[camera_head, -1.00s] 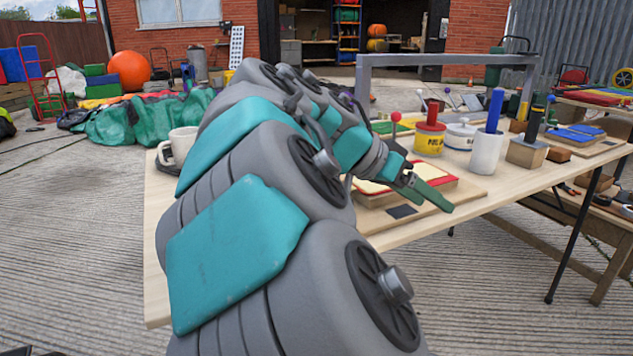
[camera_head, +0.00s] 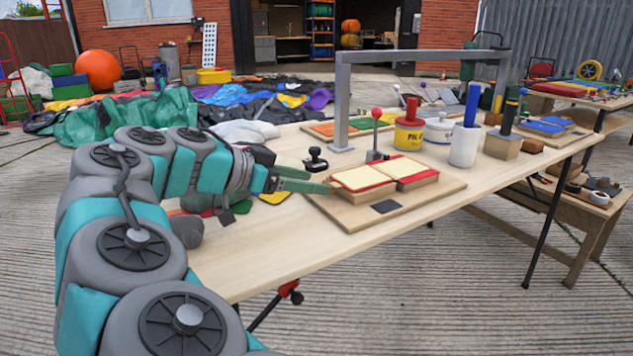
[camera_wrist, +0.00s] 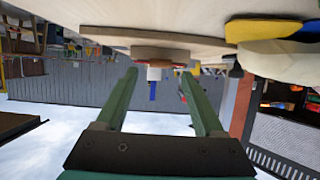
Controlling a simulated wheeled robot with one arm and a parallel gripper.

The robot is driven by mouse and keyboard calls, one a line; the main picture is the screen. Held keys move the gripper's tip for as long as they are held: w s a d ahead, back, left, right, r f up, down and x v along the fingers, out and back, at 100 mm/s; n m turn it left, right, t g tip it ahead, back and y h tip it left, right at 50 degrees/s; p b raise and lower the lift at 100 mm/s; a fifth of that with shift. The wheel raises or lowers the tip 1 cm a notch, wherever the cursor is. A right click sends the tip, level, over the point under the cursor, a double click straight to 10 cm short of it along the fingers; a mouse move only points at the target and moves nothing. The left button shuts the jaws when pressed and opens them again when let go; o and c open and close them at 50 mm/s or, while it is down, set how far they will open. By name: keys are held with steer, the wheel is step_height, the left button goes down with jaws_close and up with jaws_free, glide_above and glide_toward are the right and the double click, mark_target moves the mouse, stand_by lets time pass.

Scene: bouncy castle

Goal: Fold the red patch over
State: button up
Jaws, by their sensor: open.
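The red patch (camera_head: 402,181) shows as red edging and a red strip around cream-coloured panels (camera_head: 366,177) on a low wooden block (camera_head: 380,194). The block sits on a wooden board (camera_head: 440,192) on the table. My gripper (camera_head: 318,182) is open and empty at the left end of the block. Its green fingers point toward the block, and I cannot tell whether they touch it. In the wrist view the picture is upside down; the open fingers (camera_wrist: 158,74) point toward the block (camera_wrist: 162,53), with a thin red edge showing.
A red-knobbed lever (camera_head: 376,130) stands behind the block. A grey frame (camera_head: 343,110) arches over the table's back. A yellow glue tin (camera_head: 408,134), a white cup with a blue stick (camera_head: 464,145) and a small black-handled tool (camera_head: 315,160) stand nearby. The table front (camera_head: 300,240) is clear.

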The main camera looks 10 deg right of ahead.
steer(key=shift+x, duration=1.35)
jaws_close()
stand_by(0.5)
